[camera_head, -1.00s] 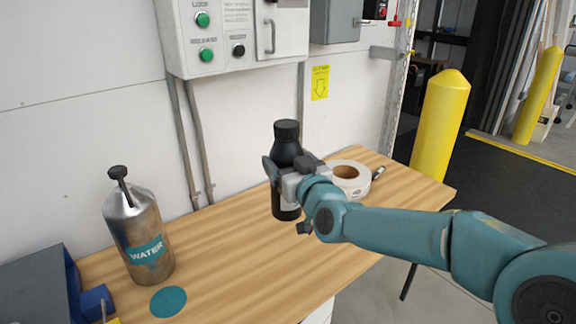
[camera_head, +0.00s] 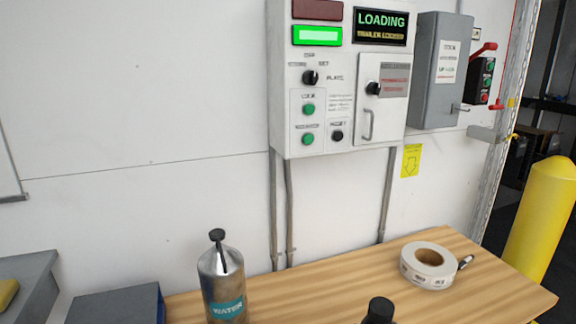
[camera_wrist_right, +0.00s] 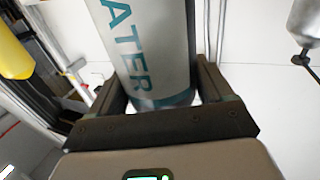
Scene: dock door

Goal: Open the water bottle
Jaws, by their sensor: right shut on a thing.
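A black bottle (camera_head: 379,312) shows only its dark cap and shoulder at the bottom edge of the head view. In the right wrist view, my right gripper (camera_wrist_right: 158,86) is shut around a bottle body (camera_wrist_right: 150,35) with a pale label and teal letters "ATER"; I take it to be the same bottle. Its cap is out of that view. A metal bottle (camera_head: 221,280) with a teal WATER label and a black lever-like top stands on the table at the left. Its metal body and black top also show in the wrist view (camera_wrist_right: 305,20). My left gripper is not in view.
A wooden table (camera_head: 480,272) spans the bottom. A white tape roll (camera_head: 430,265) and a small dark marker lie at its right. A control box (camera_head: 340,130) and grey box (camera_head: 440,70) hang on the wall. A yellow post (camera_head: 545,210) stands at right.

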